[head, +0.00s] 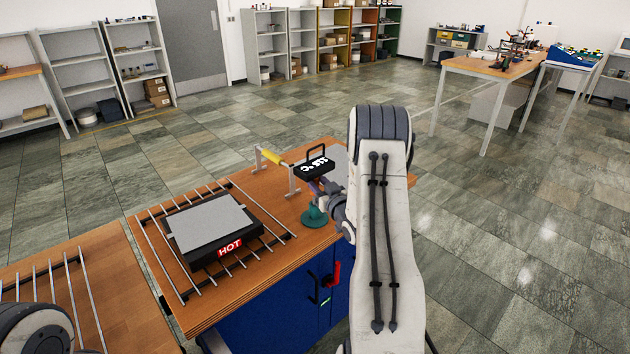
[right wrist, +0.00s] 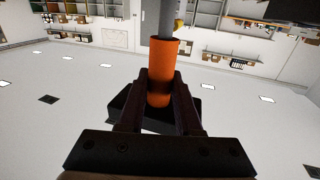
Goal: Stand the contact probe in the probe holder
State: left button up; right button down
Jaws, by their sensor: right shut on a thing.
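My right gripper (right wrist: 160,88) is shut on an orange cylindrical handle with a grey rod, which looks like the contact probe (right wrist: 162,62). In the right wrist view the handle sits between the two dark fingers. In the head view my right arm hides most of the gripper and the probe. A small teal round stand (head: 314,216), which looks like the probe holder, sits on the wooden bench just left of my right wrist. Part of it is hidden, so I cannot tell whether the probe touches it. My left gripper is out of view.
A hot plate (head: 216,229) labelled HOT stands on a metal rack on the bench. Behind the teal stand are a black display box (head: 315,166) with a handle and a yellow-gripped bar (head: 272,156) on posts. The bench's front edge is close to the teal stand.

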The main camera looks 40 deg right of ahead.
jog(key=shift+f+b, duration=1.4)
jog(key=shift+f, duration=0.2)
jog(key=c, duration=0.5)
grip_release()
jog(key=shift+s, duration=0.1)
jog(key=s, duration=0.3)
jog(key=s+a+b, duration=0.1)
jog(key=s, duration=0.2)
jog(key=s+a, duration=0.1)
jog(key=s, duration=0.3)
jog(key=shift+b, duration=0.4)
